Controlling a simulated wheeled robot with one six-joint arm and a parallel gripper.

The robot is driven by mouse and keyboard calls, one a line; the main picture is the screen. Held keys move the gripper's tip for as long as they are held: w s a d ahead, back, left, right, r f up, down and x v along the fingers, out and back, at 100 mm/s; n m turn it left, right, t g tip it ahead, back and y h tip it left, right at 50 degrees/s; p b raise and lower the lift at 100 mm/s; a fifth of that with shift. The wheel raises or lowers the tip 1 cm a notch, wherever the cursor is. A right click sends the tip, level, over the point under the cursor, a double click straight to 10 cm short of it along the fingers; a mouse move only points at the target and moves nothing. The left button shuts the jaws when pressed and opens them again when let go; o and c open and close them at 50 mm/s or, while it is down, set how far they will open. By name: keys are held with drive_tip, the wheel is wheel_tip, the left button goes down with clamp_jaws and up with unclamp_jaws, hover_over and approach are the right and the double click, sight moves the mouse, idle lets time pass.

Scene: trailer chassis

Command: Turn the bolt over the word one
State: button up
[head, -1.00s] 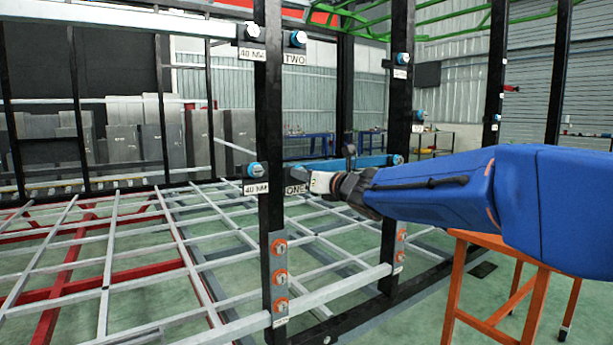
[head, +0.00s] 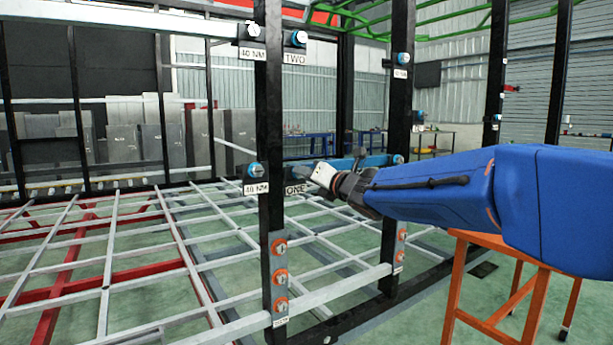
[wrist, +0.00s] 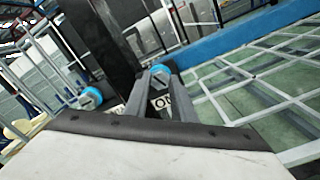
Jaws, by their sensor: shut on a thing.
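The black upright post (head: 270,120) carries a blue-collared bolt over the white ONE label (head: 296,189). In the wrist view this bolt (wrist: 159,74) has a slotted grey head, and the ONE label (wrist: 162,101) shows partly below it between the fingers. My gripper (head: 292,168) reaches in from the right in the head view and hides most of the bolt there. In the wrist view my gripper's two grey fingers (wrist: 160,82) stand on either side of the bolt head and are shut on it.
Another blue-collared bolt (head: 255,170) sits just left over a 40 NM label (head: 256,188). Two more bolts are higher, one over the TWO label (head: 294,59). Orange bolts (head: 279,247) run down the post. An orange stand (head: 505,290) is at right.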

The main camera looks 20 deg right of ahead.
drive_tip(key=shift+f+m, duration=0.2)
drive_tip(key=shift+m, duration=17.2)
drive_tip(key=o, duration=1.1)
drive_tip(key=shift+s, duration=0.1)
drive_tip(key=shift+c, duration=0.2)
